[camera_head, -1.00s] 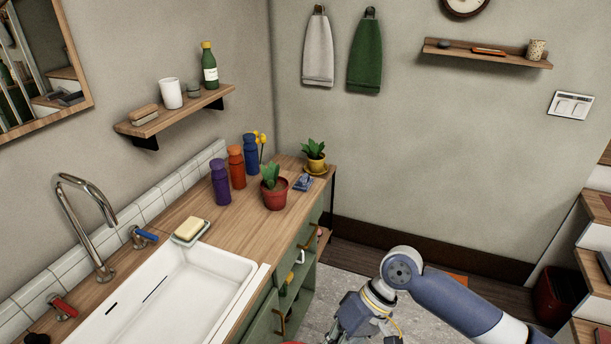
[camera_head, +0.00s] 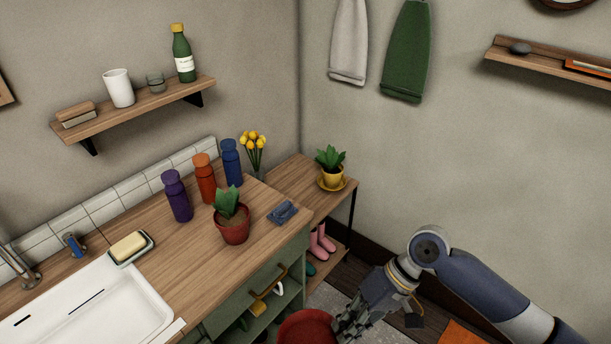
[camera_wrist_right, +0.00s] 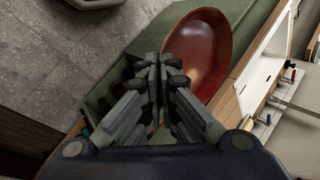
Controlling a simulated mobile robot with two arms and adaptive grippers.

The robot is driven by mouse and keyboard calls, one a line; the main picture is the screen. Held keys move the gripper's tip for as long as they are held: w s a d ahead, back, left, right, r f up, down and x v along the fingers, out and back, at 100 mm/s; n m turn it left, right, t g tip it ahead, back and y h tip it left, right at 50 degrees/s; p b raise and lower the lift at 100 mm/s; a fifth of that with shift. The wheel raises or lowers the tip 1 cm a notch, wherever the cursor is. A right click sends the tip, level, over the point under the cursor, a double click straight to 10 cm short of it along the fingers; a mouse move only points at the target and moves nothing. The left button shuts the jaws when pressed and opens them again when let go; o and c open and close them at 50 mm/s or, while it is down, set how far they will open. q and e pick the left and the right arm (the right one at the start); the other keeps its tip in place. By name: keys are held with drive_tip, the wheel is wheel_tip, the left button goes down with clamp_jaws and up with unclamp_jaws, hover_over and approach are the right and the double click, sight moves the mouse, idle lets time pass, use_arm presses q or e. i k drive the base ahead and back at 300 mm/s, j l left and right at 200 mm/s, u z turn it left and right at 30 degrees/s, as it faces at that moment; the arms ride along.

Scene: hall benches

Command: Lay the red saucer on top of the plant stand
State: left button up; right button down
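The red saucer (camera_head: 305,329) shows at the bottom edge of the head view, partly cut off, in front of the green cabinet. My right gripper (camera_head: 345,325) is at its right side. In the right wrist view the gripper (camera_wrist_right: 163,75) is shut on the rim of the saucer (camera_wrist_right: 203,45), which is tilted. The plant stand appears to be the wooden-topped stand (camera_head: 291,181) in the corner, beyond the counter's end. A yellow pot with a green plant (camera_head: 331,169) stands on a yellow saucer (camera_head: 338,188) at its right. My left gripper is out of view.
The counter (camera_head: 212,264) holds a red potted plant (camera_head: 232,229), several bottles, a blue item (camera_head: 282,213) and a soap dish by the sink (camera_head: 90,315). Yellow flowers (camera_head: 254,142) stand near the stand's left side. Pink boots (camera_head: 322,243) are below the stand.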

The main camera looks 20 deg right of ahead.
sight(308, 200)
drive_tip(key=i+l, duration=0.2)
drive_tip(key=l, duration=0.15)
drive_tip(key=i+l+u, duration=0.15)
drive_tip(key=i+l, duration=0.3)
drive_tip(key=l, duration=0.25)
drive_tip(key=i+l+u, duration=0.1)
drive_tip(key=l, duration=0.25)
drive_tip(key=i+l+u, duration=0.1)
drive_tip(key=i+l, duration=0.5)
drive_tip(key=i, duration=0.15)
